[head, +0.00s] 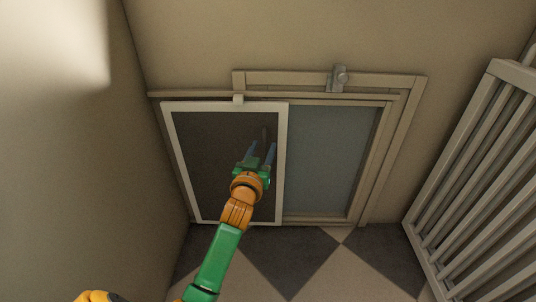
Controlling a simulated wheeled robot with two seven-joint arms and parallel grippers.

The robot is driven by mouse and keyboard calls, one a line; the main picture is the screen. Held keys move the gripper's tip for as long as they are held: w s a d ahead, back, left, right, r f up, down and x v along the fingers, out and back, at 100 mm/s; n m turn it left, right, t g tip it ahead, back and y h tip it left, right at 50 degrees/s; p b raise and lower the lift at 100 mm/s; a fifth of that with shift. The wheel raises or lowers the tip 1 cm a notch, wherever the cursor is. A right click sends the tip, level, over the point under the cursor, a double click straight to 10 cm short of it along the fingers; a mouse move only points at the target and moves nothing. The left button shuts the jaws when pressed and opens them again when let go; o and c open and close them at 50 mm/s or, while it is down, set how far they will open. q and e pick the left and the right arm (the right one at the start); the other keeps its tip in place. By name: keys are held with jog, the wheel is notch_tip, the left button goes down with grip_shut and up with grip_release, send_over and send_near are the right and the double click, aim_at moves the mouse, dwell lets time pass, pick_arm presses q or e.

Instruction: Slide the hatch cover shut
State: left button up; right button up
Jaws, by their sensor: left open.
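The hatch cover (283,165) is a dark panel in a white frame on the left side of the hatch frame (392,150) in the far wall. To its right, a blue-grey pane or opening (325,160) is uncovered. My left gripper (261,152) is open, its two fingers in front of the cover's dark panel, near its right white edge. I cannot tell whether the fingers touch the cover. My right gripper is not in view.
A small metal latch (338,79) sits on the top rail of the hatch frame. A slatted railing (480,170) stands at the right. A plain wall (70,150) closes off the left. The checkered floor (300,262) below the hatch is clear.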

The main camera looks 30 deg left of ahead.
pick_arm(q)
jog(key=shift+x, duration=0.95)
grip_shut()
jog(key=shift+d, duration=0.1)
dwell(0.6)
